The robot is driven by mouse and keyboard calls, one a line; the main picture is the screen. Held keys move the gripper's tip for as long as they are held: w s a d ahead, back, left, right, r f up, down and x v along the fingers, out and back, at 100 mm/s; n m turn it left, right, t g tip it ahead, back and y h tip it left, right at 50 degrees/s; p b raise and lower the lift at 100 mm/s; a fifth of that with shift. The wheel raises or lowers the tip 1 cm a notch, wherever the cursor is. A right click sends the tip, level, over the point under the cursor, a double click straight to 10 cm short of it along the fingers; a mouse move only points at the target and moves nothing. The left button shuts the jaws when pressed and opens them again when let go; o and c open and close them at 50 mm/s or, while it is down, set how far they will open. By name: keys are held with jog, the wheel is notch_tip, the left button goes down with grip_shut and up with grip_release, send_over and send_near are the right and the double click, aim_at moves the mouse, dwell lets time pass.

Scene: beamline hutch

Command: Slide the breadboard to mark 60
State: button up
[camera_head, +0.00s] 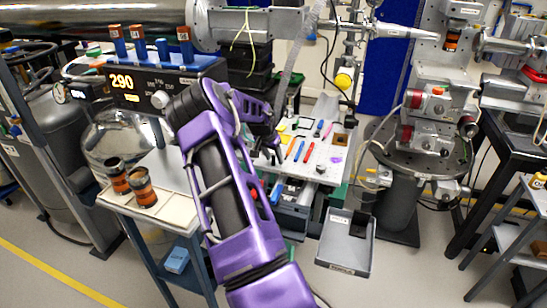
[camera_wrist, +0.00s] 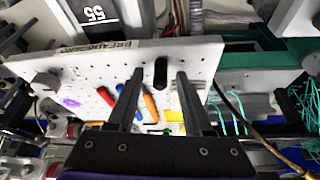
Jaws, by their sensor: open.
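The breadboard (camera_head: 322,169) is a pale perforated plate with several coloured tools on it, right of my gripper (camera_head: 272,154) in the head view. In the wrist view the breadboard (camera_wrist: 207,62) fills the middle, with its name label (camera_wrist: 135,45) along the near edge. I cannot tell whether the fingers touch the plate.
A grey open bin (camera_head: 345,243) sits low in front of the breadboard. A side table (camera_head: 180,205) with two orange-banded cylinders (camera_head: 141,186) stands left of my arm. A controller reading 290 (camera_head: 135,88) is behind it. A round flange stand (camera_head: 400,190) is to the right.

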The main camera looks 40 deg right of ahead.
grip_shut()
dwell(1.4)
